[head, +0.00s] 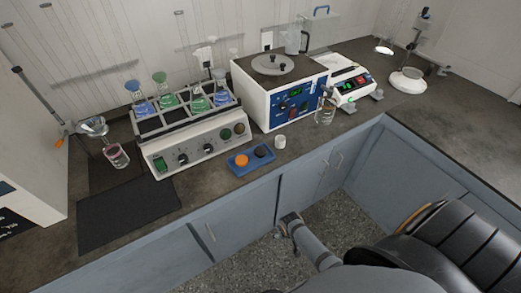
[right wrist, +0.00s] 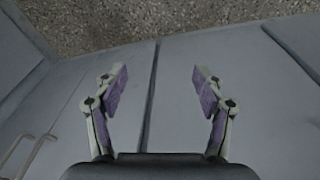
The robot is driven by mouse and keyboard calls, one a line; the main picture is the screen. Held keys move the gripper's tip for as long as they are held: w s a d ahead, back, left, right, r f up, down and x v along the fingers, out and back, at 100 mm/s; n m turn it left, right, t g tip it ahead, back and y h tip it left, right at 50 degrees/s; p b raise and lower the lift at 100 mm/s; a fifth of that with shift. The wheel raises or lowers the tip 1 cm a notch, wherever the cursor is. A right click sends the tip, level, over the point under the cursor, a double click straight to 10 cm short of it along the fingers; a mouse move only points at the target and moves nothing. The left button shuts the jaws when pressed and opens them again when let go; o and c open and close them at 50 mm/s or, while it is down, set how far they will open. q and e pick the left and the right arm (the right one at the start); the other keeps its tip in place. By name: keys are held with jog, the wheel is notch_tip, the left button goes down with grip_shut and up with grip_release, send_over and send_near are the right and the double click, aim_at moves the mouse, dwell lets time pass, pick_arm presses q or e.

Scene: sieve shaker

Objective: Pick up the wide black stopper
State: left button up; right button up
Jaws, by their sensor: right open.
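A blue tray (head: 238,169) on the worktop, near its front edge, holds an orange round piece (head: 241,160) on the left and a dark round piece (head: 262,151) on the right. The dark piece looks like the black stopper, but it is small in the head view. My right gripper (head: 291,222) is below the worktop, in front of the cabinet doors and apart from the tray. In the right wrist view it (right wrist: 158,85) is open, with nothing between its fingers. My left gripper is not in view.
A shaker with flasks (head: 190,145) is behind left, and a blue-and-white machine (head: 285,95) is behind right. A dark mat (head: 128,214) lies left. Worktop in front of the tray is narrow.

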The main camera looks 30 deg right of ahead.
jog(key=w+r+m, duration=0.2)
jog(key=w+r, duration=0.4)
jog(key=r, duration=0.5)
jog(key=w+r+m+p, duration=0.1)
jog(key=w+r+m, duration=0.2)
jog(key=r, duration=0.9)
jog(key=w+a+r+m, duration=0.1)
jog(key=w+r+m, duration=0.1)
jog(key=w+r, duration=0.7)
notch_tip(320, 180, up, 2)
jog(key=shift+r+h+p, duration=0.15)
jog(key=shift+h+p, duration=0.15)
jog(key=shift+p, duration=0.1)
jog(key=w+r+m, duration=0.4)
jog(key=w+r, duration=0.1)
jog(key=r, duration=0.2)
jog(key=b, duration=0.5)
send_over(260, 150)
jog(key=a, duration=0.1)
jog(key=shift+g, duration=0.4)
jog(key=f, duration=0.5)
jog(key=shift+s+a+f, duration=0.1)
jog(key=shift+s+f, duration=0.05)
jog(key=shift+s, duration=0.1)
jog(key=f, duration=0.2)
jog(key=d+f, duration=0.1)
jog(key=f, duration=0.2)
jog(key=shift+w+p, duration=0.1)
jog(key=shift+p, duration=0.3)
jog(key=c, duration=1)
